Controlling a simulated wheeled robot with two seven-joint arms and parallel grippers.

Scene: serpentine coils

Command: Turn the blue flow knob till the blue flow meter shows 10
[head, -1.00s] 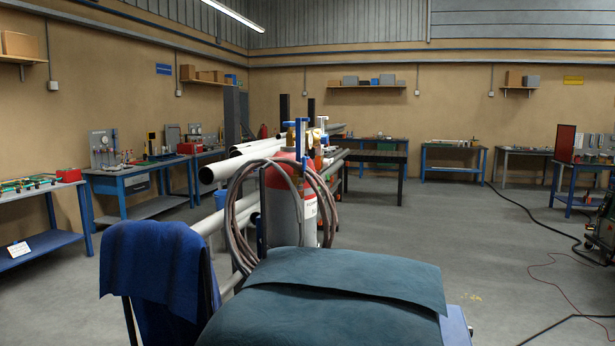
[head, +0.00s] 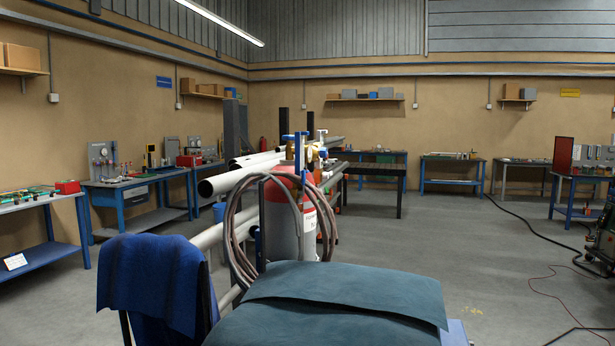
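I cannot make out a blue flow knob or a blue flow meter with a readable scale. A gas cylinder (head: 283,222) with a red top and grey body stands in the middle, with brass fittings and a blue upright part (head: 300,152) at its top. Hoses (head: 236,240) hang coiled around its front. A panel with small gauges or meters (head: 103,158) stands on the left blue bench, too small to read. Neither of my grippers is in view.
A dark teal cover (head: 335,305) and a blue cloth (head: 155,280) fill the near foreground. Pipes (head: 240,178) stick out beside the cylinder. Blue benches (head: 137,190) line the walls. Open floor (head: 440,240) lies to the right, with black cables (head: 525,220) across it.

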